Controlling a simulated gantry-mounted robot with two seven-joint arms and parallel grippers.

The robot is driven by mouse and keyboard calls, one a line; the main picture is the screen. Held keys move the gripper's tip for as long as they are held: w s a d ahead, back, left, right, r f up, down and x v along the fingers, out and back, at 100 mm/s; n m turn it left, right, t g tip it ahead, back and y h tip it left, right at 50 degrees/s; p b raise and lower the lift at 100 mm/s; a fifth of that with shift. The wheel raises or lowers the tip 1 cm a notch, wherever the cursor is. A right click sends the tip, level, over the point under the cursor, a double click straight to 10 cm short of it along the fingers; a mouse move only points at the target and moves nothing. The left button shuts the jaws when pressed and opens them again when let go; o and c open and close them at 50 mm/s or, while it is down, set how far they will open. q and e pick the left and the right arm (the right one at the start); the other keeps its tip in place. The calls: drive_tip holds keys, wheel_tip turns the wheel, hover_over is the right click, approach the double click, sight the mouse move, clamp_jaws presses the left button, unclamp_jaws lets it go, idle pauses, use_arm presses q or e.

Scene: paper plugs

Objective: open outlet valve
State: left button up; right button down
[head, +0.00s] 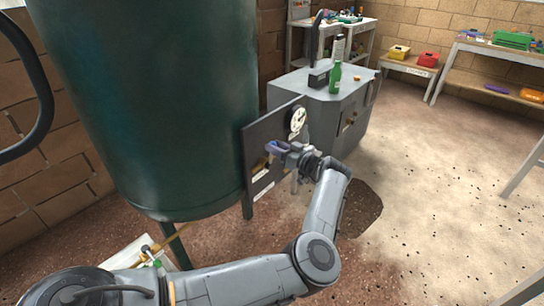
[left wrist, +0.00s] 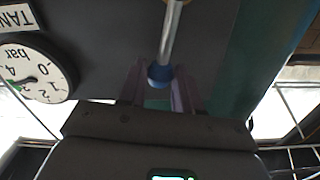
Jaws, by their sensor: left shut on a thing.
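A metal valve lever (left wrist: 171,35) with a blue end (left wrist: 159,75) comes down from the top of the left wrist view. My left gripper (left wrist: 160,92) has its two purple fingers on either side of the blue end and is shut on it. In the head view my left gripper (head: 274,148) is in front of the dark panel (head: 262,132) beside the green tank. There the lever is hidden by the gripper, and a brass-coloured fitting (head: 258,166) shows just below. No outlet label is readable. My right gripper is not in view.
A round pressure gauge (head: 298,120) sits on the panel's upper right; it also shows in the left wrist view (left wrist: 36,72). The large green tank (head: 150,100) stands left. A grey cabinet (head: 335,105) with a green bottle (head: 335,78) stands behind. Floor at right is open.

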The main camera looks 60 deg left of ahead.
use_arm(q)
drive_tip(key=shift+w+a+m, duration=0.15)
drive_tip(key=shift+w+m, duration=0.2)
drive_tip(key=shift+m, duration=0.15)
drive_tip(key=shift+f, duration=0.1)
drive_tip(key=w+m+b, duration=0.1)
drive_tip(key=b, duration=0.1)
drive_tip(key=w+f+m+b, duration=0.1)
drive_tip(key=m, duration=0.1)
drive_tip(key=shift+a+b, duration=0.35)
drive_tip(key=shift+r, duration=0.1)
